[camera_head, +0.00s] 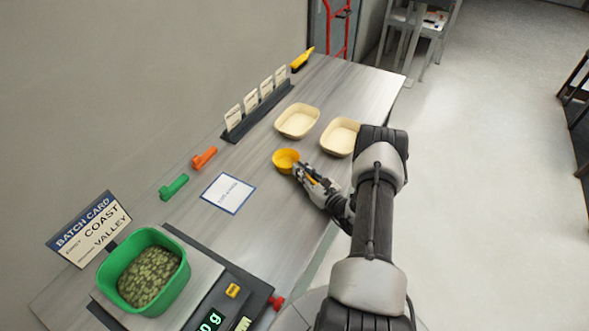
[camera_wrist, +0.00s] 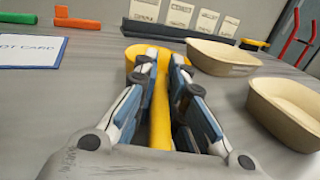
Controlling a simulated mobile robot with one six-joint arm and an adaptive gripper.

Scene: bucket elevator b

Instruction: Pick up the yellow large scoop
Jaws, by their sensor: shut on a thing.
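The yellow large scoop (camera_head: 286,160) is on or just above the grey table, left of my gripper in the head view. Its round bowl points away from me. In the wrist view the yellow handle (camera_wrist: 161,125) runs between my fingers, with the bowl beyond the fingertips. My gripper (camera_head: 303,172) is shut on the handle; it also fills the middle of the wrist view (camera_wrist: 160,65). The fingers hide part of the bowl and handle. I cannot tell whether the scoop is clear of the table.
Two cream bowls (camera_head: 297,121) stand close behind and right of the scoop. An orange scoop (camera_head: 204,157) and a green scoop (camera_head: 174,187) lie left, near a white card (camera_head: 228,193). A green tub (camera_head: 144,270) sits on the scale at front left. A card rack (camera_head: 258,109) stands behind.

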